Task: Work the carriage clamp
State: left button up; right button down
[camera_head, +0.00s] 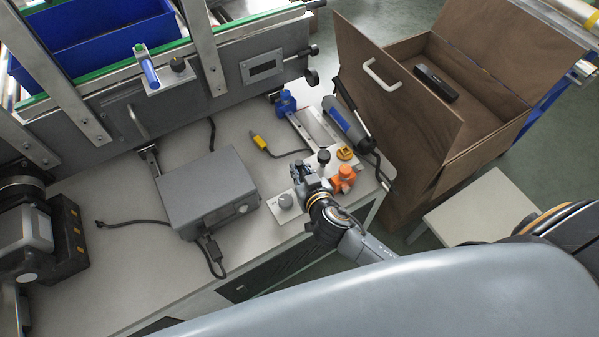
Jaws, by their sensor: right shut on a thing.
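My right gripper (301,172) is above the front right part of the bench, its arm coming from the lower right. It is shut on a small part that its fingers mostly hide, so I cannot tell what it is. A black round knob (323,156) is just right of the fingers, and an orange knob (345,173) is further right. A blue clamp-like piece (286,102) sits at the far end of a pale rail (301,130). I cannot tell which of these is the carriage clamp. A blue-handled lever (147,68) is on the machine frame. My left gripper is not in view.
A grey box (207,190) with cables stands mid-bench. A grey knob (285,201) on a pale plate is beside the gripper. A blue-grey tool (345,122) lies near the right edge. A brown open drawer box (400,120) stands right of the bench.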

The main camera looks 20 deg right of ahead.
jog(key=shift+d, duration=0.1)
dwell(0.3)
jog(key=c, duration=1.3)
grip_release()
jog(key=v, duration=1.2)
